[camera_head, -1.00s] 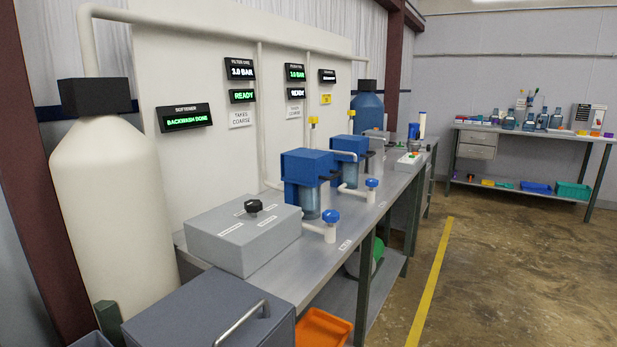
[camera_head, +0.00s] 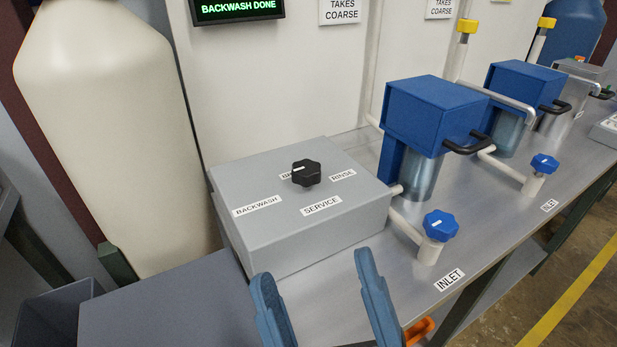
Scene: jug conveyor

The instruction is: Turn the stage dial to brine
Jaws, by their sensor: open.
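The stage dial (camera_head: 306,173) is a black lobed knob on top of a grey box (camera_head: 270,240). A white pointer mark shows on the knob's upper left side. Labels around it read BACKWASH (camera_head: 257,206) at the left, SERVICE (camera_head: 322,206) in front and RINSE (camera_head: 343,175) at the right. A fourth label behind the knob is mostly hidden, with only its first letters showing. My gripper (camera_head: 312,268) shows two blue fingers at the bottom of the picture. They are apart and empty, in front of the box and clear of the dial.
A display reading BACKWASH DONE (camera_head: 238,8) hangs on the back panel. A blue filter housing (camera_head: 430,115) with a black handle and a blue inlet valve (camera_head: 440,226) stand right of the box. A cream tank (camera_head: 105,110) stands at the left. The bench front (camera_head: 400,285) is bare near the fingers.

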